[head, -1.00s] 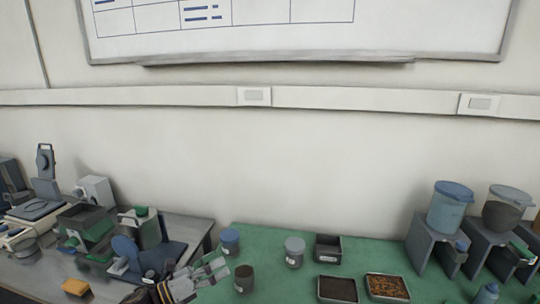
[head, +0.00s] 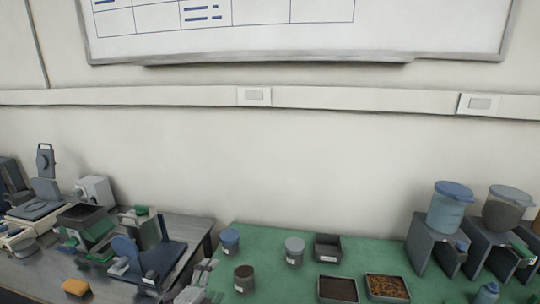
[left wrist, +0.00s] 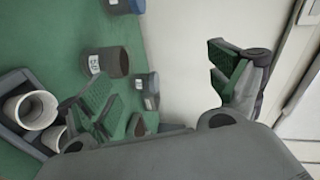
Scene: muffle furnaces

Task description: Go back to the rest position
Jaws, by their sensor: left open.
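My left gripper (head: 202,281) is low in the head view, at the gap between the grey bench and the green mat. In the left wrist view its two green-padded fingers (left wrist: 163,85) stand wide apart with nothing between them. A grey labelled jar with dark contents (head: 244,279) stands upright on the mat just right of the gripper, apart from it in the head view. My right gripper is not in view.
The green mat (head: 385,247) holds a blue-lidded jar (head: 230,240), a grey jar (head: 294,251) and several dark trays. Hoppers (head: 447,212) stand at the right. Equipment crowds the grey bench (head: 192,226). White cups (left wrist: 30,109) show in the left wrist view.

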